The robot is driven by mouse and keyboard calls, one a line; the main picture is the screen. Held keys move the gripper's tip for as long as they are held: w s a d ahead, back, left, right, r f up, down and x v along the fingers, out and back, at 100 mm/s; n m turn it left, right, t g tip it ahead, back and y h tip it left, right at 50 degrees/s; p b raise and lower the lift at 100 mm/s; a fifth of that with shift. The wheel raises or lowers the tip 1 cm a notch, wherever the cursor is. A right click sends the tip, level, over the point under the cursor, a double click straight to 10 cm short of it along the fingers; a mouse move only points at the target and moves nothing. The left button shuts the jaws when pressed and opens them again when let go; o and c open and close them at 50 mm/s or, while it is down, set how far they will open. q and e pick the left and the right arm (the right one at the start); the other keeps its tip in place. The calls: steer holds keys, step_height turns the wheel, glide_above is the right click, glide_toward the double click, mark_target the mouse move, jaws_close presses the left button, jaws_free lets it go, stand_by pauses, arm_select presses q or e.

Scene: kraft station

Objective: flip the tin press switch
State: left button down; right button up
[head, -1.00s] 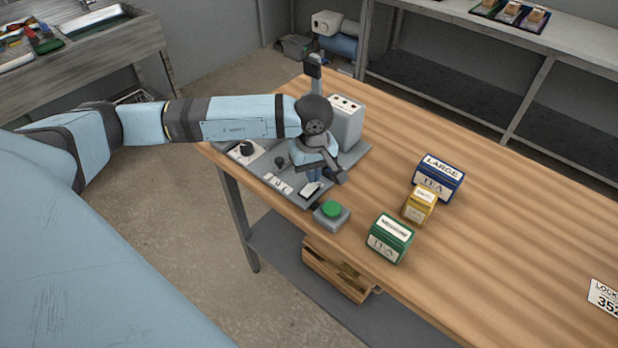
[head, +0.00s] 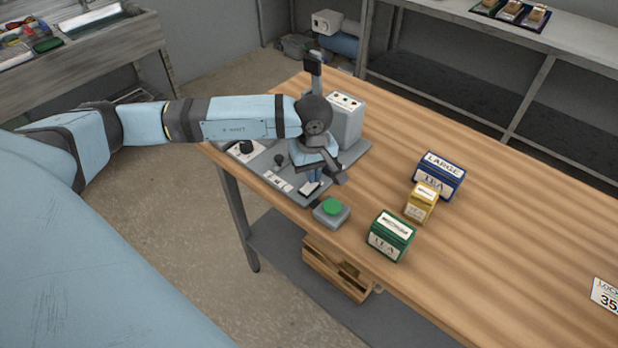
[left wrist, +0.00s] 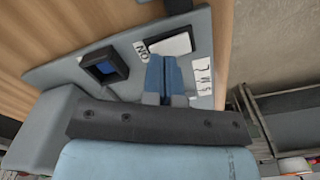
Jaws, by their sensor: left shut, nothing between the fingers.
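The tin press is a grey base plate (head: 262,166) with controls and a pale grey box (head: 347,118) at the table's left corner. A white, dark-edged switch (head: 309,189) sits near the plate's front edge. In the left wrist view the switch (left wrist: 171,45) lies beside an "ON" label (left wrist: 141,48). My left gripper (head: 314,180) points down at it, shut and empty. In the left wrist view the blue fingertips (left wrist: 160,60) overlap the switch's near edge; I cannot tell whether they touch it. My right gripper is not in view.
A green button on a grey box (head: 331,213) stands close by. Blue (head: 439,177), yellow (head: 421,203) and green (head: 391,237) tea tins stand to the right. An S-M-L label (left wrist: 202,80) and a knob (head: 246,147) are on the plate. The right tabletop is mostly clear.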

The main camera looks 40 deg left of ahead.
arm_select(q)
steer(key=shift+f+b, duration=0.8)
steer(key=shift+f, duration=0.15)
steer(key=shift+r, duration=0.15)
steer(key=shift+r+p, duration=1.45)
steer(key=shift+r, duration=2)
